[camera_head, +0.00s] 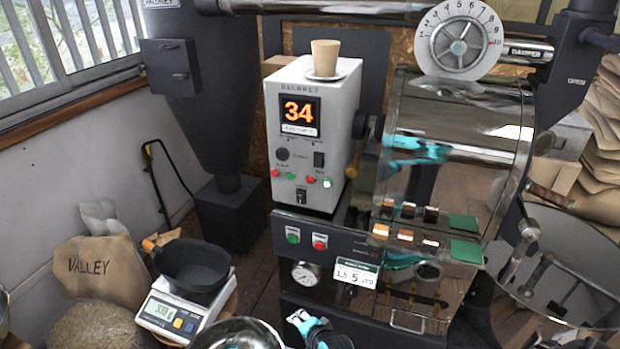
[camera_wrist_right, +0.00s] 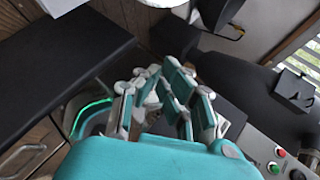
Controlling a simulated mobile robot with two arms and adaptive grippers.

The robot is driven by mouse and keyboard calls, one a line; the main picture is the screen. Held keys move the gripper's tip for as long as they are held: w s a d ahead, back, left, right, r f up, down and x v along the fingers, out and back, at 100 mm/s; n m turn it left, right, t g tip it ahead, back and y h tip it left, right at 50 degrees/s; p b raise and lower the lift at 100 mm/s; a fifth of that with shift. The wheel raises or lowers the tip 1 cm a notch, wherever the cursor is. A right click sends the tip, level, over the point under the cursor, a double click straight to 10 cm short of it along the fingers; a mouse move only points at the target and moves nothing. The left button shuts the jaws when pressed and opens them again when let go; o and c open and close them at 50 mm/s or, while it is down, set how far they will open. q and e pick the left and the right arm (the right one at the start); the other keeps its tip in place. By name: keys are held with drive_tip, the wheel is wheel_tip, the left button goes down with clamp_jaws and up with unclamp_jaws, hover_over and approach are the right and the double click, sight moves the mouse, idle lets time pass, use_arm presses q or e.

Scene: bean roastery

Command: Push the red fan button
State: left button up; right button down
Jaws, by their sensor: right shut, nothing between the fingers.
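A red button (camera_head: 320,241) sits beside a green button (camera_head: 292,235) on the dark front panel of the roaster (camera_head: 345,240). More small red buttons (camera_head: 310,179) are on the white control box (camera_head: 320,110) above. The labels are too small to read, so I cannot tell which one is the fan's. My right gripper (camera_head: 297,318) is low at the bottom of the head view, below the panel and apart from the buttons. It is shut and empty, and its fingers fill the middle of the right wrist view (camera_wrist_right: 165,92). My left gripper is not in view.
A scale (camera_head: 168,314) with a black pan (camera_head: 193,265) stands to the left. A metal bowl (camera_head: 240,335) is close to my right gripper. A pressure gauge (camera_head: 306,273) and a white card (camera_head: 355,274) are below the buttons. A paper cup (camera_head: 325,57) stands on the control box.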

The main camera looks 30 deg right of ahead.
sight(311, 180)
drive_tip(key=w+d+r+m+t+p, duration=0.1)
drive_tip(key=w+r+m+t, duration=0.1)
drive_tip(key=r, duration=0.8)
drive_tip(key=w+d+r+m+t+h+p, duration=0.1)
drive_tip(key=w+r+m, duration=0.4)
drive_tip(key=r, duration=0.5)
drive_tip(key=w+d+r+m+t+p, duration=0.1)
drive_tip(key=w+d+r+m+t, duration=0.2)
drive_tip(key=r, duration=0.8)
drive_tip(key=shift+w+m, duration=0.4)
drive_tip(key=shift+w, duration=0.2)
drive_tip(key=shift+w+d+b, duration=1.45)
drive_tip(key=shift+w+d, duration=0.05)
drive_tip(key=shift+d, duration=0.2)
drive_tip(key=shift+w+d+b, duration=1.45)
drive_tip(key=shift+d, duration=0.2)
drive_tip(key=shift+r, duration=0.1)
drive_tip(key=shift+w+d, duration=0.25)
drive_tip(key=shift+d, duration=0.05)
